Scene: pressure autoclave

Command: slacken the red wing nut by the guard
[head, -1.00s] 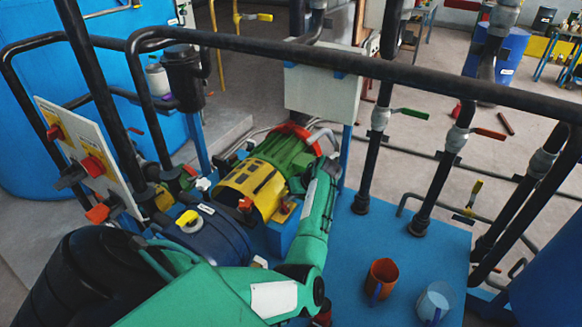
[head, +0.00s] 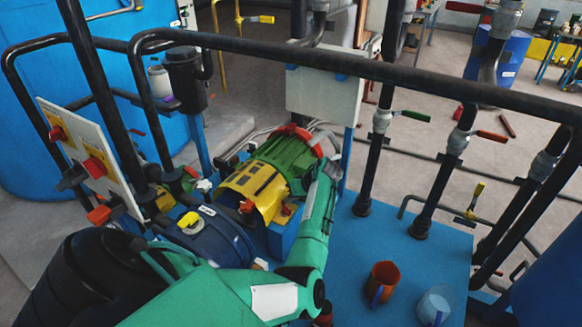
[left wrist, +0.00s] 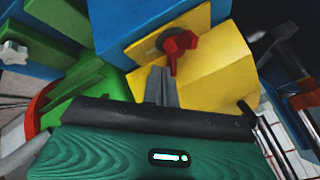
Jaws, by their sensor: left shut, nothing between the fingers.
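The red wing nut (left wrist: 178,50) sits over a round grey washer on the yellow guard (left wrist: 215,80) in the left wrist view. My left gripper (left wrist: 160,72) is shut and empty. Its grey fingertips point at the wing nut and show just below it; I cannot tell whether they touch. In the head view, my left forearm rises to the right of the yellow guard (head: 262,180) and green motor (head: 290,152), and the fingers cannot be made out. A small red part (head: 246,205) shows on the guard there. My right gripper is not in view.
A black rail crosses above the bench (head: 395,235). A panel with red switches (head: 88,160) stands left. A white knob (left wrist: 14,52) is beside the green part in the wrist view.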

